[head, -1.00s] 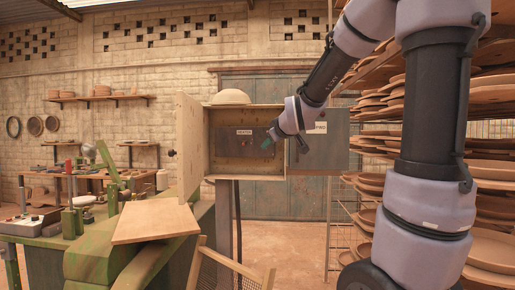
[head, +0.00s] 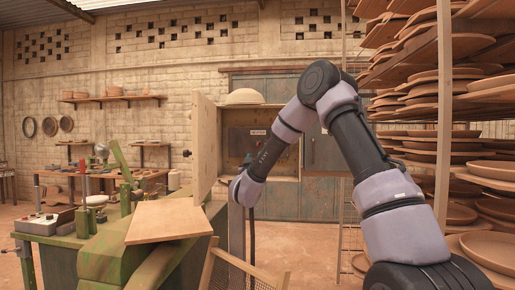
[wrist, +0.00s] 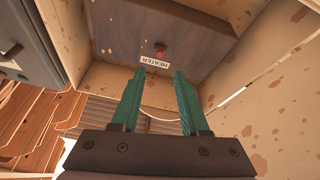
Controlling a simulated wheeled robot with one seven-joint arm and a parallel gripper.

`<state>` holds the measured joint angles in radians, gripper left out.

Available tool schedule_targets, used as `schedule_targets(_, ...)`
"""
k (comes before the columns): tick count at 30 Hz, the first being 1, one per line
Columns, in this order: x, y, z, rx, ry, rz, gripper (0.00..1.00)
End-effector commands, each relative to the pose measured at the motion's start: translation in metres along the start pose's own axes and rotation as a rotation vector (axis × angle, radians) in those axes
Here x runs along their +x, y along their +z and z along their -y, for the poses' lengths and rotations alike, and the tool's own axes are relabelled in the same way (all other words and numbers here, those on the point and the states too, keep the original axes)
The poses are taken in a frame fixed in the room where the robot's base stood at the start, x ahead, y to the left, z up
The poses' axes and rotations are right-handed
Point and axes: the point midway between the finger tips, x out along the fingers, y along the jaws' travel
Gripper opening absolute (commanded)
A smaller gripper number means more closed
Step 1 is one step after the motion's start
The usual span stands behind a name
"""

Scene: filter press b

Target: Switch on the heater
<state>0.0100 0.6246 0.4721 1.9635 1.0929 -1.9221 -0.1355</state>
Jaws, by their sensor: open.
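The heater's dark panel (wrist: 185,25) sits inside an open wooden box (head: 284,193). In the wrist view the panel carries a white HEATER label (wrist: 155,62) and a small red switch (wrist: 160,48) beside it. I cannot tell the switch's position. My gripper (wrist: 159,72) is open and empty, its two teal fingers apart and pointing toward the label and switch, with no visible contact. In the head view the label (head: 258,132) shows, while my forearm and wrist cover part of the box and the switch cannot be made out.
The box's wooden door (head: 205,145) stands open on the left. A grey box (wrist: 25,45) with a dark handle shows at the left of the wrist view. A green machine with a wooden board (head: 170,220) stands at front left. Shelves of clay plates (head: 490,170) fill the right.

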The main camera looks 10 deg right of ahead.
Motion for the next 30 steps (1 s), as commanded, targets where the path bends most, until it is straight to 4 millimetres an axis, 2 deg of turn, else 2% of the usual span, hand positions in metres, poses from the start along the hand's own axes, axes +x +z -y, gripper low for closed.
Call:
schedule_targets(9,0.059,0.0,-0.002,0.001,0.003,-0.001,0.45)
schedule_targets(15,0.088,0.0,-0.001,0.002,0.001,0.0,0.45)
schedule_targets(21,0.099,-0.001,-0.001,0.0,-0.001,-0.001,0.45)
schedule_targets(28,0.099,-0.001,-0.001,-0.001,-0.001,-0.001,0.45)
schedule_targets(29,0.099,-0.001,-0.001,-0.001,-0.001,-0.001,0.37)
schedule_targets(30,0.099,-0.001,-0.001,-0.001,-0.001,-0.001,0.22)
